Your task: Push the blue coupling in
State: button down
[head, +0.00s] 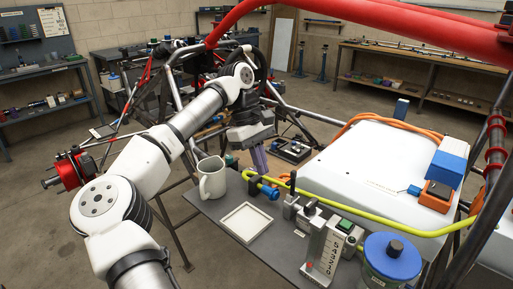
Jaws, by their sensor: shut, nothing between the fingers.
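The blue coupling (270,192) is a small ring-like piece at the left end of a yellow-green hose (340,203). It sits near a metal fitting (291,206) above the grey work surface. My gripper (261,171) has purple fingers pointing down, just above and left of the coupling in the picture. The fingers look shut and hold nothing. I cannot tell whether the fingertips touch the coupling. How deep the coupling sits in its fitting is too small to tell.
A white mug (212,180) and a white square tray (246,222) stand left of the coupling. A gauge block (325,248) and a blue-lidded jar (393,257) stand at front right. A large white case (370,165) lies to the right. Red tubing (400,25) crosses overhead.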

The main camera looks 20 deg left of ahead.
aim_at(276, 193)
jog(key=shift+x, duration=1.75)
jog(key=d, duration=0.1)
jog(key=s+d+b, duration=0.1)
jog(key=d, duration=0.1)
jog(key=shift+s+d, duration=0.1)
jog(key=shift+d, duration=0.05)
jog(key=shift+r, duration=0.15)
